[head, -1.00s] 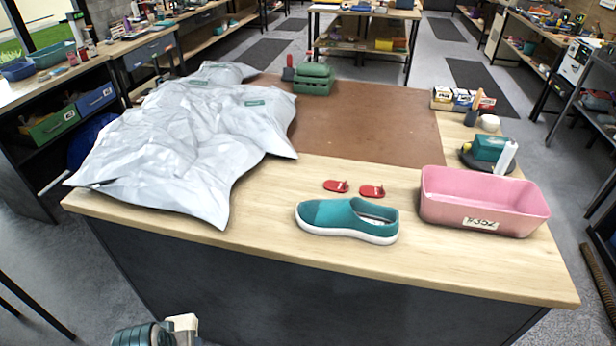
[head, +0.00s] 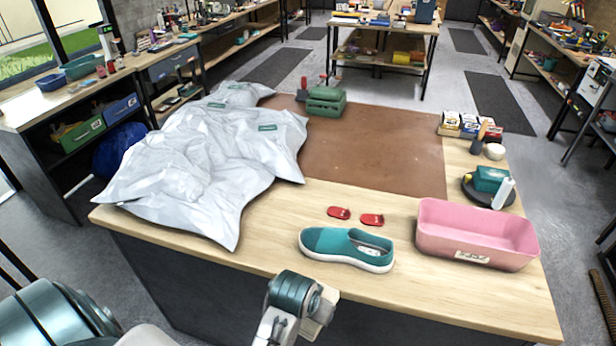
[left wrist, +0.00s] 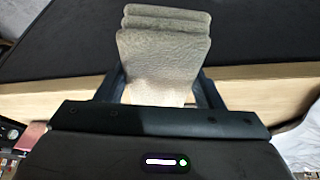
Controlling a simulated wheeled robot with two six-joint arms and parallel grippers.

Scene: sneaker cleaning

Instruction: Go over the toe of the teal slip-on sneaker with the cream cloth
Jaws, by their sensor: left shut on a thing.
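The teal slip-on sneaker (head: 346,248) with a white sole lies on the wooden table near its front edge, toe to the left. Its toe (head: 316,238) is uncovered. My left gripper (left wrist: 162,82) is shut on the folded cream cloth (left wrist: 164,50), which shows greyish between the fingers in the left wrist view. In the head view my left arm is at the bottom, in front of the table and below the sneaker. I cannot clearly make out the fingers or the cloth there. The cloth is apart from the sneaker. My right gripper is in neither view.
A pink bin (head: 476,234) stands right of the sneaker. Two red pieces (head: 356,216) lie behind it. A large grey-white bag (head: 200,165) covers the table's left side. A brown mat (head: 375,150) lies behind. The table between bag and sneaker is clear.

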